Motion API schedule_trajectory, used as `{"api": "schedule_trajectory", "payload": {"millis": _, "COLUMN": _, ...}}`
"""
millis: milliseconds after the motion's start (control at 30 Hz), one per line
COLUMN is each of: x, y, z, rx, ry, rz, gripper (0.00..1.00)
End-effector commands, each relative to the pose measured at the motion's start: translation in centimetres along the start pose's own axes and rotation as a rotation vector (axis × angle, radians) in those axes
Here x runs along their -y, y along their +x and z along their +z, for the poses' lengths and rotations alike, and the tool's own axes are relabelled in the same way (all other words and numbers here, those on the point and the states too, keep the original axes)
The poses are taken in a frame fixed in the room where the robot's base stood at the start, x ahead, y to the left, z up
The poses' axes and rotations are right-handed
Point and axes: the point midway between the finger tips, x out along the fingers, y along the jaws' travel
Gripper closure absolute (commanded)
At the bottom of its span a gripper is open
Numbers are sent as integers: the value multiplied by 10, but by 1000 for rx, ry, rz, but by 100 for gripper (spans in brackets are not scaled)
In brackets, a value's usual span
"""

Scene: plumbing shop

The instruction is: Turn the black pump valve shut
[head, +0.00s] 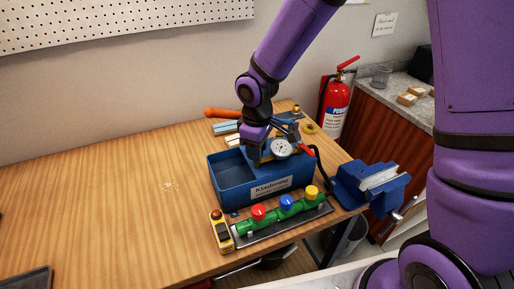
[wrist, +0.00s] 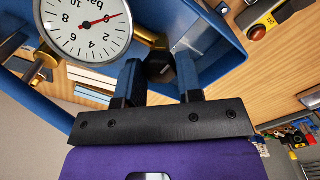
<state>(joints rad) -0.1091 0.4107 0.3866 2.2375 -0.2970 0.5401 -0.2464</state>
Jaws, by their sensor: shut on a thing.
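The blue pump box (head: 230,190) with a lettered label stands on the workbench in the head view. Its round white pressure gauge (head: 282,148) sits above the right part of the box; in the wrist view the gauge (wrist: 88,28) has a red needle. The black pump valve (wrist: 160,69) is a dark knob by a brass fitting in the wrist view, between my two fingers. My gripper (wrist: 160,78) is shut on it. In the head view my gripper (head: 254,152) reaches down into the box beside the gauge, and the valve is hidden there.
In front of the box lies a green manifold (head: 272,222) with red, blue and yellow knobs. A yellow device (head: 221,232) lies left of it. A blue vise (head: 372,187) is at the bench's right edge. An orange handle (head: 222,113) lies behind. The bench's left is mostly clear.

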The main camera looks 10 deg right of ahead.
Motion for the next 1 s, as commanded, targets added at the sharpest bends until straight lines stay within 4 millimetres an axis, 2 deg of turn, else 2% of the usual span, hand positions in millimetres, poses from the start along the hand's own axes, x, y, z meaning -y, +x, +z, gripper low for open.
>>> {"api": "schedule_trajectory", "payload": {"millis": 33, "x": 0, "y": 0, "z": 0, "rx": -1, "ry": 1, "rz": 0, "gripper": 90}}
{"api": "schedule_trajectory", "payload": {"millis": 67, "x": 0, "y": 0, "z": 0, "rx": -1, "ry": 1, "rz": 0, "gripper": 62}}
{"api": "schedule_trajectory", "payload": {"millis": 100, "x": 0, "y": 0, "z": 0, "rx": -1, "ry": 1, "rz": 0, "gripper": 56}}
{"api": "schedule_trajectory", "payload": {"millis": 467, "x": 0, "y": -5, "z": 0, "rx": -1, "ry": -1, "rz": 1, "gripper": 56}}
{"api": "schedule_trajectory", "payload": {"millis": 567, "x": -1, "y": -17, "z": 0, "rx": -3, "ry": 0, "rz": 3, "gripper": 56}}
{"api": "schedule_trajectory", "payload": {"millis": 800, "x": -1, "y": -62, "z": 0, "rx": -4, "ry": 1, "rz": 4, "gripper": 56}}
{"api": "schedule_trajectory", "payload": {"millis": 1000, "x": -1, "y": -93, "z": -1, "rx": -3, "ry": 1, "rz": 3, "gripper": 56}}
